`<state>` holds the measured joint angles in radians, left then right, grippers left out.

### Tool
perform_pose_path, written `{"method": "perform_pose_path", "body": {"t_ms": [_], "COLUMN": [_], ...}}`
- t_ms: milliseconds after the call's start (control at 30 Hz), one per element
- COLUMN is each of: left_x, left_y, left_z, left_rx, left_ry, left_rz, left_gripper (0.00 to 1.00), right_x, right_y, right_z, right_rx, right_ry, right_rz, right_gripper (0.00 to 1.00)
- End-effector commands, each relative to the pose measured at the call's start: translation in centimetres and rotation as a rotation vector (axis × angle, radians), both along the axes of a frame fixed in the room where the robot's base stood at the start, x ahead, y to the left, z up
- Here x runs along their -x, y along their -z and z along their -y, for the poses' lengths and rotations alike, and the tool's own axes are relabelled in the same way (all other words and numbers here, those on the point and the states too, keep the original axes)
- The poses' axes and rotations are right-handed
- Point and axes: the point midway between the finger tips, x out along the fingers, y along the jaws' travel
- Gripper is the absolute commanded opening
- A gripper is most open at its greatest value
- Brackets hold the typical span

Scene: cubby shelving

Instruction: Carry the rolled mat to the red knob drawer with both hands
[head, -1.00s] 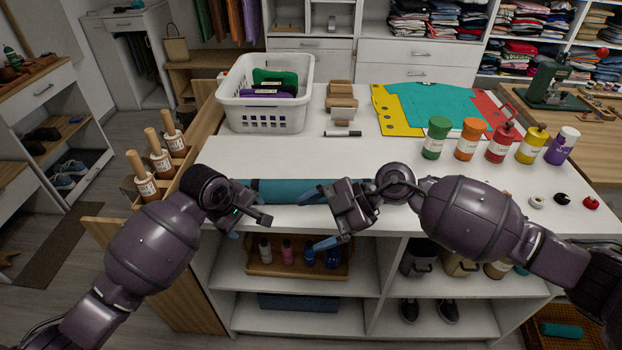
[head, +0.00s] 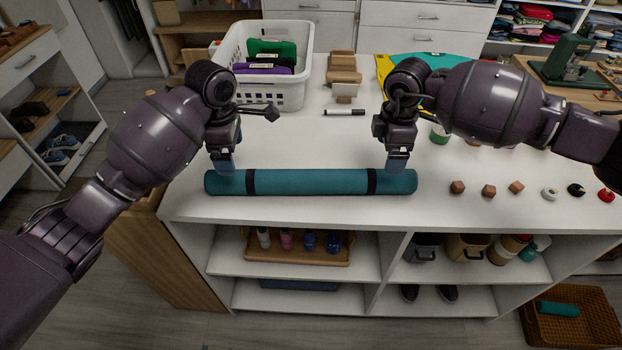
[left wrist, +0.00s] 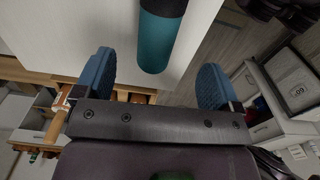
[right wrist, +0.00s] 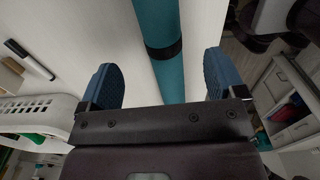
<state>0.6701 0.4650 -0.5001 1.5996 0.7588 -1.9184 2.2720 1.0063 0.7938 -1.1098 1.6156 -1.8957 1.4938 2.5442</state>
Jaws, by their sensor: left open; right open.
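The rolled mat (head: 310,182), teal with two black straps, lies lengthwise along the front of the white counter. My left gripper (head: 224,165) is over the mat's left end, pointing down, open and empty. In the left wrist view the mat's end (left wrist: 160,42) shows between the spread blue fingers (left wrist: 156,80), apart from both. My right gripper (head: 396,162) is over the right end, also open. In the right wrist view the mat (right wrist: 158,25) and a strap run between its fingers (right wrist: 162,80), touching neither. I cannot make out a drawer with a red knob.
A white basket (head: 293,98) stands behind the mat, with a marker (head: 344,112) nearby. Small wooden cubes (head: 488,190) and a red item (head: 606,195) lie to the right. Open cubbies below hold a bottle tray (head: 300,256). A wicker basket (head: 570,330) sits at lower right.

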Motion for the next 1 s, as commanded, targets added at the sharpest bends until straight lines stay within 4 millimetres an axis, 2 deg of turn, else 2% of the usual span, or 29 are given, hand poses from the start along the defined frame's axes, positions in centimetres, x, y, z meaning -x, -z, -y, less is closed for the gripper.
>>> {"method": "perform_pose_path", "body": {"t_ms": [167, 267, 700, 1000], "left_x": [0.0, 0.0, 0.0, 0.0], "left_y": [0.9, 2.1, 8.7, 10.8], "left_z": [0.0, 0.0, 0.0, 0.0], "left_rx": [0.0, -0.001, 0.0, 0.001], "left_ry": [0.0, 0.0, 0.001, 0.001], "left_rz": [-0.001, -0.003, -0.001, 0.001], "left_gripper": [0.89, 0.89, 0.89, 0.89], "right_x": [0.0, 0.1, 0.1, 0.0], "right_y": [0.9, 2.1, 8.7, 10.7], "right_z": [0.0, 0.0, 0.0, -0.1], "right_rx": [-0.001, -0.001, -0.002, -0.003], "right_ry": [0.0, -0.001, -0.001, -0.002], "right_rz": [-0.003, -0.003, -0.003, -0.001], "right_gripper": [0.89, 0.89, 0.89, 0.89]}}
